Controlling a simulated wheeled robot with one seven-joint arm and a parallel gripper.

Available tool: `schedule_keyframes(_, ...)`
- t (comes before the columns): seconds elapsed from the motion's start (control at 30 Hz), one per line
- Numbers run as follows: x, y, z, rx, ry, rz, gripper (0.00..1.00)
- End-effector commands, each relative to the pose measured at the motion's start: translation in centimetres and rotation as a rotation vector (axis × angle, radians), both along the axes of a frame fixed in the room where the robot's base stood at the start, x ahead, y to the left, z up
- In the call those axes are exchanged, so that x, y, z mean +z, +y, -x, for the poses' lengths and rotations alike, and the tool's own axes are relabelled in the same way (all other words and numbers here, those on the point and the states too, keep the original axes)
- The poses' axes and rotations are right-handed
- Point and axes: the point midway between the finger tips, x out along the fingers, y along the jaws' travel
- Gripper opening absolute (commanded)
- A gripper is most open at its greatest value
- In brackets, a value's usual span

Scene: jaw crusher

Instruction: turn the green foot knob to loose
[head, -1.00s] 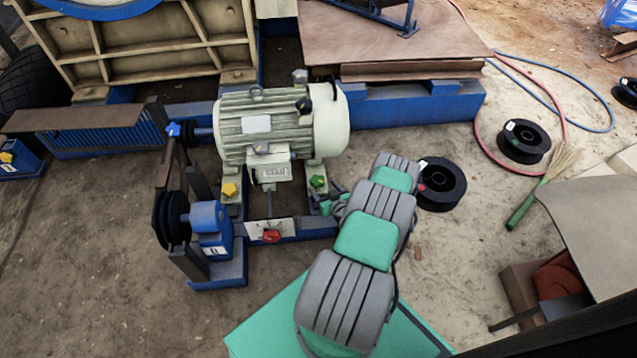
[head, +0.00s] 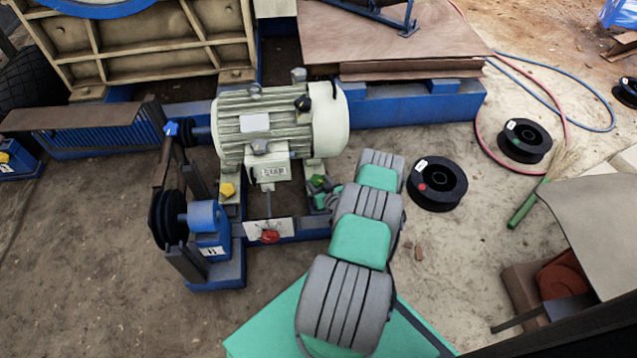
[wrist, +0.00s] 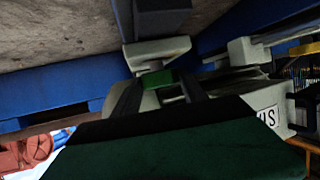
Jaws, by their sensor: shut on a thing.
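The green foot knob (head: 317,181) sits at the right front foot of the cream ribbed motor (head: 262,125), low beside the blue frame. My gripper (head: 321,189) reaches it from the right in the head view and partly covers it. In the wrist view a small green piece of the knob (wrist: 158,80) shows between the two dark fingers of my gripper (wrist: 158,90), which are shut on it. The mark the knob points to cannot be read.
A yellow knob (head: 227,190) sits at the motor's left foot. A red knob (head: 269,237) is on a white plate in front. A belt pulley (head: 172,217) stands at the left. A black spool (head: 437,183) lies on the ground right of my arm.

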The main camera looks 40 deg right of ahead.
Motion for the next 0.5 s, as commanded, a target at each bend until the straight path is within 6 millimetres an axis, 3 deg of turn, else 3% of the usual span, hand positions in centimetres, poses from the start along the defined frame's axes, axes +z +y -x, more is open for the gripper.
schedule_keyframes(0.3,0.00,0.03,-0.01,0.001,0.000,0.000,0.10)
schedule_keyframes(0.5,-0.41,-0.32,-0.06,0.052,-0.001,0.000,0.10)
